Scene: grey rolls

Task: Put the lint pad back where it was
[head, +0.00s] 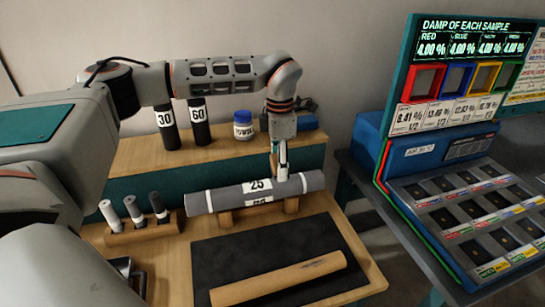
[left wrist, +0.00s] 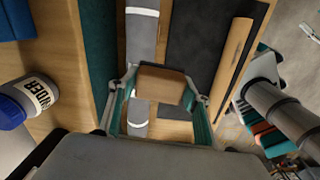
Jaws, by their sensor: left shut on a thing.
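My left gripper (head: 283,170) points down at the right part of the grey roll marked 25 (head: 230,199). In the left wrist view its fingertips (left wrist: 161,82) are shut on a brown block (left wrist: 160,78), which I take to be the lint pad. The pad covers part of the roll (left wrist: 142,40) in that view. I cannot make out the pad in the head view, nor tell whether it touches the roll. The roll lies across wooden supports (head: 291,206). My right gripper is in neither view.
A black mat (head: 270,245) with a wooden rolling pin-like cylinder (head: 280,279) lies in front. Behind are upright dark rolls (head: 199,130) and a powder jar (head: 243,126). A sample console (head: 440,155) stands right.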

